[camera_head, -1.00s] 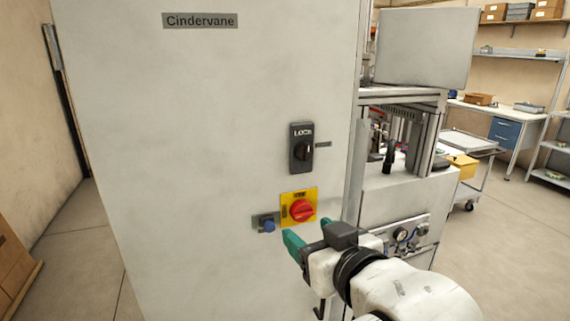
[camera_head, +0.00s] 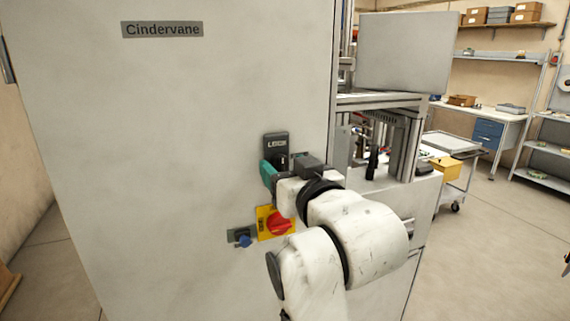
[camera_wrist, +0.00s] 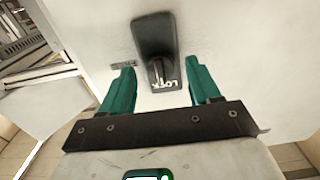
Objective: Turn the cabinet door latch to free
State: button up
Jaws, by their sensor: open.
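The cabinet door latch (camera_head: 276,146) is a dark grey plate marked LOCK on the pale cabinet door (camera_head: 180,130). In the head view my gripper covers its lower part. In the wrist view the latch (camera_wrist: 155,36) shows whole, upside down, with its black knob (camera_wrist: 160,72) beside the word LOCK. My gripper (camera_head: 280,168) has green fingers and is in front of the latch.
Below the latch are a red rotary switch (camera_head: 279,225) on a yellow plate and a blue button (camera_head: 243,239). A small label (camera_wrist: 123,64) sits beside the latch. A machine frame (camera_head: 400,140) stands right of the cabinet. A cart (camera_head: 455,160) stands farther right.

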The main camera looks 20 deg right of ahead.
jog(key=shift+w, duration=0.35)
jog(key=shift+c, duration=0.3)
jog(key=c, duration=1)
